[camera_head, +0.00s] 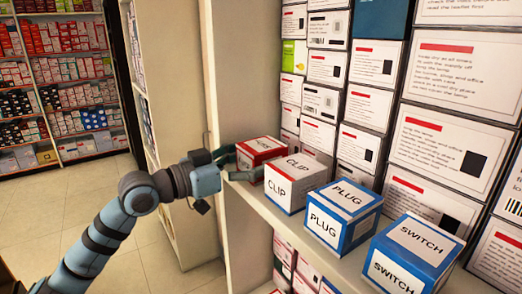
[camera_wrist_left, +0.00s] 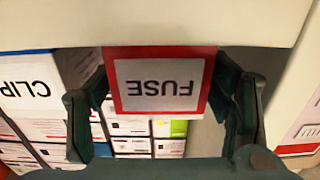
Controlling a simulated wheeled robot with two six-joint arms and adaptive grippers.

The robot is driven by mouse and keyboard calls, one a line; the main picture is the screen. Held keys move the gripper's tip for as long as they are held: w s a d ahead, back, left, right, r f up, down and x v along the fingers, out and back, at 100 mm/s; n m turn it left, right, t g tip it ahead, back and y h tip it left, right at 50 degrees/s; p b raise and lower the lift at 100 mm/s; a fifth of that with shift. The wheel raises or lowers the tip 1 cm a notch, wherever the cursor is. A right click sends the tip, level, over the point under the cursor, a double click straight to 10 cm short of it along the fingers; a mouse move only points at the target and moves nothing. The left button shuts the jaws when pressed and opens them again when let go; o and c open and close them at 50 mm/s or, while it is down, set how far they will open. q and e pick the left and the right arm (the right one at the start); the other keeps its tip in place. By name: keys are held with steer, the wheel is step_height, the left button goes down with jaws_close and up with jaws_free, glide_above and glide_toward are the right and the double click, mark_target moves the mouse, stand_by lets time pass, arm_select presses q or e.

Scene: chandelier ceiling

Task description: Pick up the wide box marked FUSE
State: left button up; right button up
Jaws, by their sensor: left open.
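The FUSE box (camera_head: 262,146) is red with white label panels and stands at the left end of the shelf, beside the CLIP box. Its lettering is hard to read in the head view. In the left wrist view the FUSE box (camera_wrist_left: 112,82) shows its word upside down. My left gripper (camera_head: 232,164) is open in front of the box. In the left wrist view its fingers (camera_wrist_left: 160,98) stand to either side of the box's label face; whether they touch it cannot be told. My right gripper is not in view.
A white CLIP box (camera_head: 284,190), also in the left wrist view (camera_wrist_left: 28,88), stands close beside it. Blue-and-white PLUG (camera_head: 327,228) and SWITCH (camera_head: 398,272) boxes follow along the shelf. Stacked cartons (camera_head: 432,150) rise behind. A cream upright panel (camera_head: 240,75) bounds the left end.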

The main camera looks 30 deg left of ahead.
arm_select(q)
steer(key=shift+p+x, duration=0.35)
steer(key=shift+x, duration=1.15)
steer(key=shift+s, duration=0.1)
steer(key=c, duration=1)
steer(key=shift+a+r, duration=0.1)
